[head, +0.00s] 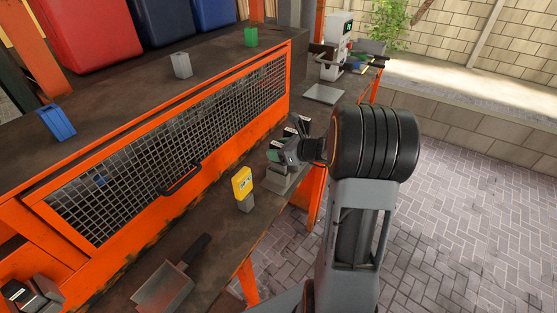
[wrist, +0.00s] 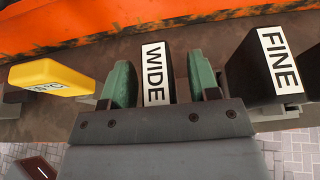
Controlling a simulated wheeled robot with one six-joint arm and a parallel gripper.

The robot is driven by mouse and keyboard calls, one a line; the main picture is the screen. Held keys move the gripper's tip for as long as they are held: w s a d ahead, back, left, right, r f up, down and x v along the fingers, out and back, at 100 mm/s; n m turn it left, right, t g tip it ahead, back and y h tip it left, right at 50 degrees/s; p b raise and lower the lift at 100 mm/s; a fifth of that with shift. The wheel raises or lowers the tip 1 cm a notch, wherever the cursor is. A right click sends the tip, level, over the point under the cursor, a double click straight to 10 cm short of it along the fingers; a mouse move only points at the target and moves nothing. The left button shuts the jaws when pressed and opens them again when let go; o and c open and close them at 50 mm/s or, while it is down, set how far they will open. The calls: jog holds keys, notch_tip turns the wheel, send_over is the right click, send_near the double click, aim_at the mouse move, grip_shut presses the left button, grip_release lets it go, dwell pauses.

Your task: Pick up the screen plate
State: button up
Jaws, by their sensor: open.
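A dark plate with a white label reading WIDE (wrist: 155,75) stands between the green fingers of my gripper (wrist: 161,82) in the wrist view. The fingers are open, one on each side of it; I cannot tell whether either touches it. A second dark plate, labelled FINE (wrist: 270,65), stands to the right, outside the fingers. In the head view my gripper (head: 279,153) is low over the bench's front edge, above a grey stepped holder (head: 285,181). My gripper and arm hide much of the plates there.
A yellow device (head: 242,181) on a grey post stands left of my gripper; it also shows in the wrist view (wrist: 50,78). An orange mesh guard (head: 180,140) runs behind. A scoop-like tool (head: 165,287) lies nearer. A flat grey plate (head: 321,94) lies farther back.

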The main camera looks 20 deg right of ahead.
jog(key=shift+c, duration=0.2)
grip_shut()
dwell(0.3)
jog(key=shift+r, duration=0.1)
notch_tip(320, 180, up, 10)
jog(key=shift+f+p, duration=0.2)
jog(key=shift+p, duration=0.25)
notch_tip(320, 180, up, 10)
jog(key=p, duration=0.8)
jog(key=shift+r, duration=0.15)
